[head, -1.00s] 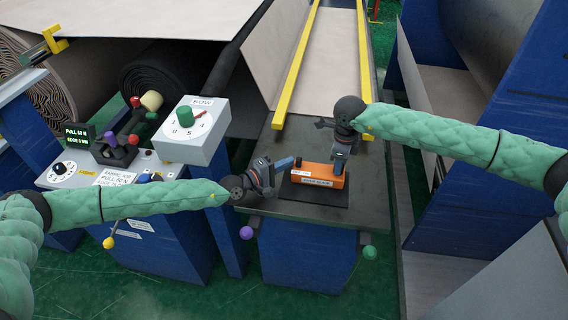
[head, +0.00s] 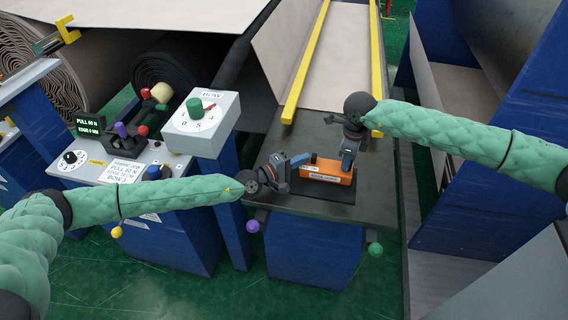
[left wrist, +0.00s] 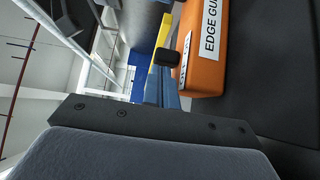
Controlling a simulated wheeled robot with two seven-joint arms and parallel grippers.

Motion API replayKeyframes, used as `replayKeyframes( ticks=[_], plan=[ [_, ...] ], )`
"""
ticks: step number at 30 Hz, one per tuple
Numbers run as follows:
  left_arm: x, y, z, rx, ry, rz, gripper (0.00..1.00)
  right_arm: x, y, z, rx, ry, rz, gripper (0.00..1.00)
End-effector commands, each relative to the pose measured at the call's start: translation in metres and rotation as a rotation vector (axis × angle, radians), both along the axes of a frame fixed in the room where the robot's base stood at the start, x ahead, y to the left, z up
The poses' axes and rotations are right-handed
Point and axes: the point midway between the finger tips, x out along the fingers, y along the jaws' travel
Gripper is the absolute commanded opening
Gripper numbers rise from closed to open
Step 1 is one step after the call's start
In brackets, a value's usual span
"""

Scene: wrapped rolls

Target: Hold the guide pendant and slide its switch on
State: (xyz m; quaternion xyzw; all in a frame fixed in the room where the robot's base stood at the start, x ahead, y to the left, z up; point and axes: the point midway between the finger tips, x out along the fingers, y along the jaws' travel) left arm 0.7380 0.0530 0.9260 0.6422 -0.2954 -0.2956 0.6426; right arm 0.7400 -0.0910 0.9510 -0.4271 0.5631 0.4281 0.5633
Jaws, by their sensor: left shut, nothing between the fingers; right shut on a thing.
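The orange guide pendant (head: 326,177), with a white label, is at the dark table's front part in the head view. It also shows in the left wrist view (left wrist: 208,60), lettered "EDGE GU". Its small black switch knob (left wrist: 168,57) stands out from its side; in the head view the knob (head: 313,158) is on top near the left end. My right gripper (head: 347,168) is shut on the pendant's right part. My left gripper (head: 306,157) is shut and empty, its blue fingertips right beside the knob's left side. Whether they touch it is unclear.
A dark pad (head: 318,192) lies under the pendant on the dark table (head: 375,185). Left of it stand a white dial box (head: 203,125) and a control panel with levers (head: 130,150). Yellow rails (head: 306,62) run back along the table.

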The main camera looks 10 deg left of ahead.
Motion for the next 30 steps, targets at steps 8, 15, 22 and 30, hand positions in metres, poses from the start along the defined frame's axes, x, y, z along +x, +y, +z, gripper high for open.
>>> replayKeyframes(
  ticks=[8, 15, 22, 30],
  plan=[
    [0.002, 0.042, -0.002, 0.004, 0.002, 0.004, 0.00, 0.000, 0.000, 0.000, 0.000, 0.000, 0.000, 0.00],
    [-0.030, 0.076, -0.002, 0.003, 0.001, 0.005, 0.00, 0.000, 0.000, 0.000, 0.000, 0.000, 0.000, 0.00],
    [-0.052, 0.102, -0.001, 0.004, 0.002, 0.004, 0.00, 0.000, -0.001, 0.000, 0.000, 0.000, -0.001, 0.00],
    [-0.061, 0.112, -0.001, 0.001, 0.000, 0.004, 0.00, 0.000, -0.001, 0.000, 0.000, -0.001, -0.001, 0.00]
  ],
)
